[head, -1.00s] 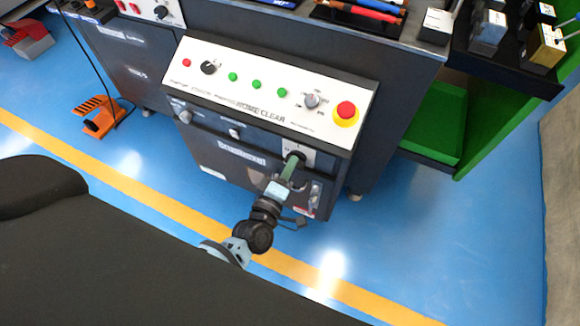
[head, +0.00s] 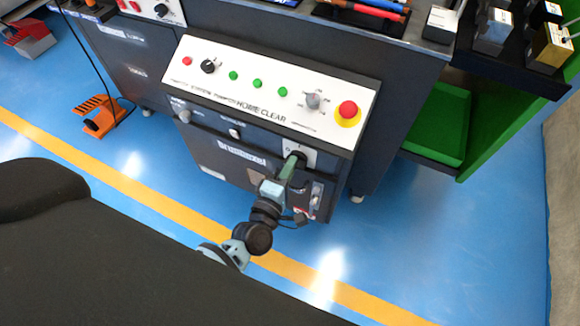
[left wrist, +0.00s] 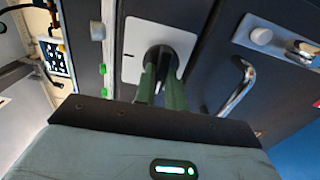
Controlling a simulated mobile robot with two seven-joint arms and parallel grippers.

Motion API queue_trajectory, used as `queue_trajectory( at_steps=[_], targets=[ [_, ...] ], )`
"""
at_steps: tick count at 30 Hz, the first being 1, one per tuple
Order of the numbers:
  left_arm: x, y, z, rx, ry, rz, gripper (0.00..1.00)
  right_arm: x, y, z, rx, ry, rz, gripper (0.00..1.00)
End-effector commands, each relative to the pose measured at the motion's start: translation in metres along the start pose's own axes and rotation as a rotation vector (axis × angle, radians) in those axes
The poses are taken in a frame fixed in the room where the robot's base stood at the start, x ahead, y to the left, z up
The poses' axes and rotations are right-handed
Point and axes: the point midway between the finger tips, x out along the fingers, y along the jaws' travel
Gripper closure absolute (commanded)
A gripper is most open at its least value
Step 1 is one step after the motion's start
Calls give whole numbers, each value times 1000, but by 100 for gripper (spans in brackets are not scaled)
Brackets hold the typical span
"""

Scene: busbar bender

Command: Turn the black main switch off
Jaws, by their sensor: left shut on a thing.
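The black main switch (head: 299,155) sits on a white plate on the front of the dark cabinet, below the right part of the sloped control panel. My left gripper (head: 292,165) reaches it from the front, its green fingers shut on the switch's handle. In the left wrist view the black switch (left wrist: 163,53) shows between the two green fingers (left wrist: 163,85) against the white plate (left wrist: 133,65). The fingers hide part of the handle, so its exact angle is hard to tell. My right gripper is not in view.
The white panel (head: 262,108) above carries green buttons, knobs and a red emergency stop (head: 347,110). A metal handle (left wrist: 238,87) is right of the switch in the left wrist view. An orange pedal (head: 98,117) stands on the floor at left. Floor in front is open.

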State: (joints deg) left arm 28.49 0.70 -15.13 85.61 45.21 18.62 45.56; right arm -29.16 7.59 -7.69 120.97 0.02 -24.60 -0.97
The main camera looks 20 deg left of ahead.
Motion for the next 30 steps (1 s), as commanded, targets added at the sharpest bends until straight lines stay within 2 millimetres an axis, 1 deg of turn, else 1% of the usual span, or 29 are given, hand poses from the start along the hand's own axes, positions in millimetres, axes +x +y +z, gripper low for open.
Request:
queue_trajectory(
  at_steps=[2, 3, 7, 15, 19, 30],
  targets=[
    [0, 0, 0, -3, 0, -1, 100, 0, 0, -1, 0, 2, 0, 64],
    [0, 0, 0, -3, 0, -1, 84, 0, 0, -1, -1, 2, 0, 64],
    [0, 0, 0, -2, 0, -1, 67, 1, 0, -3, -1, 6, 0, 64],
    [0, 0, 0, -1, 0, -1, 66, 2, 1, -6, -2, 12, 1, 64],
    [-8, 0, 0, 0, 0, -1, 66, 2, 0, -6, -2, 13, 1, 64],
    [-63, 0, 0, 0, 0, -2, 66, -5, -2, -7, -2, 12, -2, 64]
  ],
)
